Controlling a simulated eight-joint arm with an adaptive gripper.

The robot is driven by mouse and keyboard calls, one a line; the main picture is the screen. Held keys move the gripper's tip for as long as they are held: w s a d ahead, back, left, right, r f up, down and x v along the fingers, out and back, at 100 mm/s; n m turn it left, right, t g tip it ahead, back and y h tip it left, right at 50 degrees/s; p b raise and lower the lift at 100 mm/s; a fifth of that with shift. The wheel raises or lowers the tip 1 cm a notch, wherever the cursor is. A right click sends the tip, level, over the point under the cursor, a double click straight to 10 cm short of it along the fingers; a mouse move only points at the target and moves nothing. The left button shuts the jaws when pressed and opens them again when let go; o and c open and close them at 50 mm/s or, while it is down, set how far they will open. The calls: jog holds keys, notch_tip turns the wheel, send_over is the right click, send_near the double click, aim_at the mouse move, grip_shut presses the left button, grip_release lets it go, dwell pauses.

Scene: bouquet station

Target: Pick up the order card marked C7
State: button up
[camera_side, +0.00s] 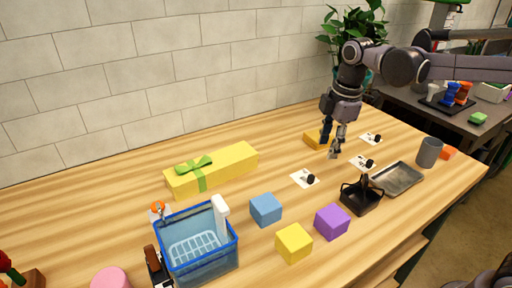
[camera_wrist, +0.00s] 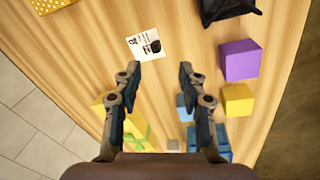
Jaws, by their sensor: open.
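Three white order cards, each with a black knob, lie flat on the table in the side view: a near card (camera_side: 299,178), a middle card (camera_side: 357,161) and a far card (camera_side: 366,137). Their markings are too small to read there, so I cannot tell which is C7. The wrist view shows one card (camera_wrist: 138,42) with dark print that I cannot make out. My gripper (camera_side: 333,156) is open and empty above the table, among the cards. In the wrist view its fingertips (camera_wrist: 160,70) point down, with the card just beyond them.
A black holder (camera_side: 361,198) and a metal tray (camera_side: 397,179) stand right of the cards. Blue (camera_side: 265,209), purple (camera_side: 332,221) and yellow (camera_side: 294,243) cubes stand in front. A yellow gift box (camera_side: 212,169) and blue basket (camera_side: 198,250) are left. A yellow dotted object (camera_wrist: 52,4) is near the gripper.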

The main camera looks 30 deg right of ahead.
jog(key=w+f+n+g, duration=0.1)
jog(key=w+n, duration=0.2)
jog(key=n, duration=0.1)
send_over(312, 176)
jog(key=shift+g, duration=0.3)
jog(key=f, duration=0.3)
jog(key=w+f, duration=0.1)
jog(key=f, duration=0.1)
jog(key=shift+d+f, duration=0.2)
jog(key=shift+f, duration=0.1)
jog(key=f, duration=0.4)
jog(key=shift+s+a, duration=0.25)
jog(key=shift+s, duration=0.15)
jog(key=shift+f, duration=0.75)
grip_shut()
